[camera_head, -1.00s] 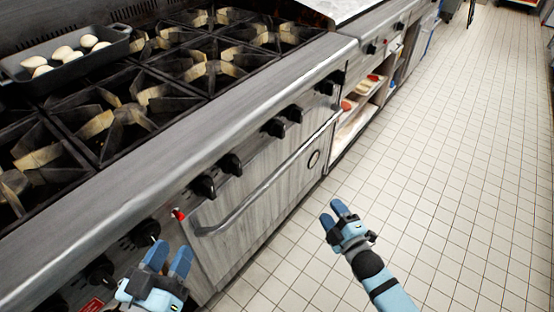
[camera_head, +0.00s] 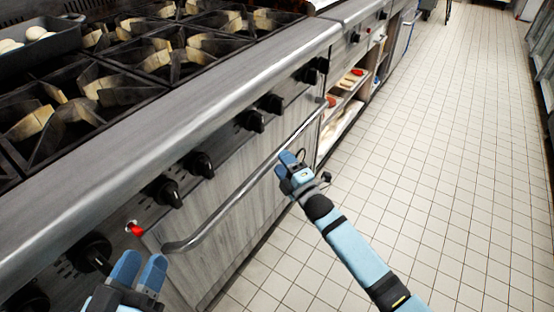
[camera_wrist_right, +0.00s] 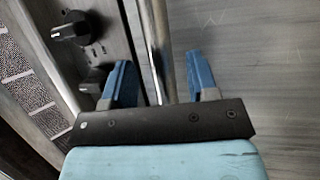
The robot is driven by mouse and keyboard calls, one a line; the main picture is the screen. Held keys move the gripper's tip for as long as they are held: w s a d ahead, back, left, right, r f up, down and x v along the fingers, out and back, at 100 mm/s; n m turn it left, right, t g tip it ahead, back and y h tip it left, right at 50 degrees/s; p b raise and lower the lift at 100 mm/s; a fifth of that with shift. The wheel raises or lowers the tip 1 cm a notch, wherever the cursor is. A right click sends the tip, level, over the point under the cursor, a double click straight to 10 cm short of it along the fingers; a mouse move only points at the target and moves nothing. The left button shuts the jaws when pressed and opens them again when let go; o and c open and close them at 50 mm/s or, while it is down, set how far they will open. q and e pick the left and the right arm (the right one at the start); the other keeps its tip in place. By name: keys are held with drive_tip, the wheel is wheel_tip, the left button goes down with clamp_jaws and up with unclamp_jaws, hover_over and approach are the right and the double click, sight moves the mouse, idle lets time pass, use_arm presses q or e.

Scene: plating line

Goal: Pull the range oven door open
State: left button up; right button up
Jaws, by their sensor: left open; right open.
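The range oven door (camera_head: 232,204) is a grey, wood-grained front panel, and it looks closed. Its long metal handle bar (camera_head: 240,192) runs diagonally along the door's top edge. My right gripper (camera_head: 287,162) is open close to the handle, toward its far end. In the right wrist view the handle bar (camera_wrist_right: 158,45) passes between the two blue fingers of my right gripper (camera_wrist_right: 162,82), with gaps visible. My left gripper (camera_head: 138,272) is open at the bottom left, near the handle's near end and apart from it.
Black knobs (camera_head: 166,191) line the panel above the door, with a red button (camera_head: 134,229) at left. Burner grates and a dark pan (camera_head: 40,42) of pale rounded items are on top. Open shelves (camera_head: 343,104) stand beyond. The tiled floor (camera_head: 440,150) is clear at right.

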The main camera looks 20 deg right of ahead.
drive_tip(key=shift+b+x, duration=0.35)
drive_tip(key=shift+x, duration=1.5)
use_arm(q)
drive_tip(key=shift+d+f+g, duration=0.1)
drive_tip(key=shift+f+g, duration=0.2)
drive_tip(key=shift+f, duration=0.45)
use_arm(e)
clamp_jaws()
drive_tip(key=shift+f, duration=0.1)
